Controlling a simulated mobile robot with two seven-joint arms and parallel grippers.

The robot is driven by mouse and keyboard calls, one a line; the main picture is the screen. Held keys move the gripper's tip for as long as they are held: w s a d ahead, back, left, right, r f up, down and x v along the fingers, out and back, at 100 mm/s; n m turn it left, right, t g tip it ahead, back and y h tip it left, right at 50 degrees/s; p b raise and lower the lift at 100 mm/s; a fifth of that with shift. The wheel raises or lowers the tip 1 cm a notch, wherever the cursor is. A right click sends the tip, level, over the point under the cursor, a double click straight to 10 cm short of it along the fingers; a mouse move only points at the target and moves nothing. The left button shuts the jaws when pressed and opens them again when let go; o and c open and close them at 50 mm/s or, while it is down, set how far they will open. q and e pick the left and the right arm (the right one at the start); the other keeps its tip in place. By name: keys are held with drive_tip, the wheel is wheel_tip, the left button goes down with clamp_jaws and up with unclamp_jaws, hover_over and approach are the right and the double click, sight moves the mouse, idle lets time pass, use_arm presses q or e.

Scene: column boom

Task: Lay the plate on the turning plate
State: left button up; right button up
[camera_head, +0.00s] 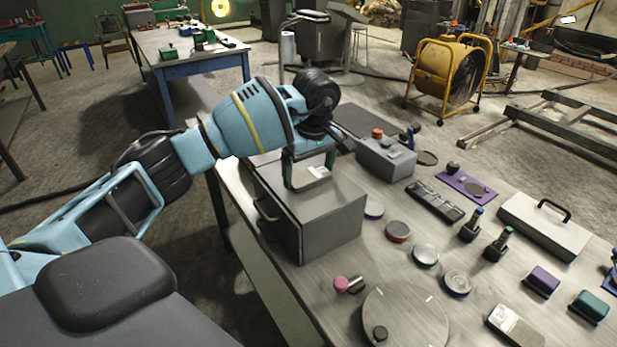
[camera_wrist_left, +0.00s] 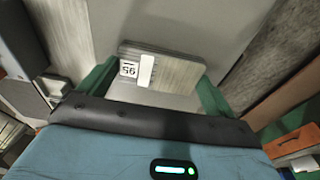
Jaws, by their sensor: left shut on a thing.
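The plate (camera_wrist_left: 180,75), a flat grey piece with a white label marked 95, lies between the green fingers of my left gripper (camera_wrist_left: 155,85) in the left wrist view. In the head view my left gripper (camera_head: 310,174) points down at the top of a grey metal box (camera_head: 320,222), shut on the plate (camera_head: 319,172), of which only a small pale part shows. I cannot tell whether the plate touches the box. The turning plate (camera_head: 415,315), a round grey disc with a dark knob on it, is near the bottom, cut by the frame edge. My right gripper is out of view.
A pink-ended piece (camera_head: 342,284) lies left of the disc. A labelled grey block (camera_head: 515,325) sits right of it. A handled case (camera_head: 545,226) and purple block (camera_head: 542,281) are further right.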

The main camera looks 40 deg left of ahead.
sight(308, 174)
use_arm(q)
drive_tip(key=shift+r, duration=0.1)
drive_tip(key=shift+c, duration=0.9)
drive_tip(key=shift+r, duration=0.45)
wheel_tip(308, 174, up, 2)
drive_tip(key=shift+r, duration=0.2)
drive_tip(key=s+d, duration=0.1)
drive_tip(key=s, duration=0.6)
drive_tip(key=s+d+r, duration=0.1)
drive_tip(key=s+d, duration=0.1)
drive_tip(key=s, duration=0.6)
drive_tip(key=shift+s+d+r, duration=0.3)
